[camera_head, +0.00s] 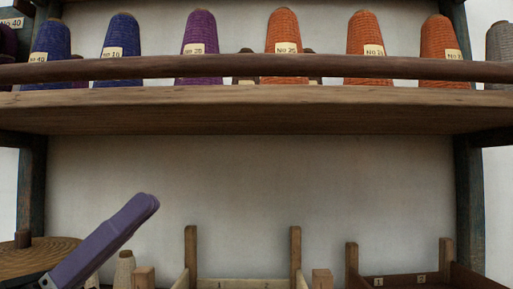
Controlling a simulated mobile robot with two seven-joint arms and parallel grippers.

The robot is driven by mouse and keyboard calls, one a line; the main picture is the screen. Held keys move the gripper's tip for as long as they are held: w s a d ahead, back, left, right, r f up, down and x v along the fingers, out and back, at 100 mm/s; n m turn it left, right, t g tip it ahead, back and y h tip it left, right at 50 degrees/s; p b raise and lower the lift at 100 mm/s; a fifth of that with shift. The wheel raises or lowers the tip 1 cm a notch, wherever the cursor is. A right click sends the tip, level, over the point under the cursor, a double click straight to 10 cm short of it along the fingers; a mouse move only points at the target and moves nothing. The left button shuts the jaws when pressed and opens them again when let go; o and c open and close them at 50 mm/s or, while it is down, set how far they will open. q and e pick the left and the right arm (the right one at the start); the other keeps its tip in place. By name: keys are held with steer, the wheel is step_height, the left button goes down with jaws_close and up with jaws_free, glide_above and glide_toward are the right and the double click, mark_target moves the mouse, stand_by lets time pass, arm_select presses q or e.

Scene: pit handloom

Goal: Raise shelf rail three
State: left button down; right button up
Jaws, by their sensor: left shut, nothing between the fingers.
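A dark wooden rail (215,67) runs across the whole width, in front of the lower parts of the cones and just above the front edge of the shelf board (260,112). No number shows on the rail, so I cannot tell from the picture whether it is rail three. My left gripper (147,203), purple, reaches up from the lower left, shut and empty. In the picture it is below the shelf board and apart from the rail. My right gripper is not in view.
Labelled yarn cones stand behind the rail: blue (121,38), purple (201,36), orange (284,32) and grey (499,42). Dark posts (469,210) flank the shelf. Below are a round wooden top (40,257), wooden crates (190,250) and a pale cone (124,270).

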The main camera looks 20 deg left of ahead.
arm_select(q)
steer(key=p, duration=0.4)
glide_toward(243, 75)
steer(key=w+d, duration=0.1)
steer(key=d, duration=0.3)
steer(key=r, duration=0.1)
steer(key=r+p, duration=0.1)
steer(key=r, duration=0.1)
steer(key=shift+w, duration=0.4)
steer(key=shift+w+a+r+p, duration=0.1)
steer(key=shift+a+r+p, duration=0.05)
steer(key=shift+r+p, duration=0.3)
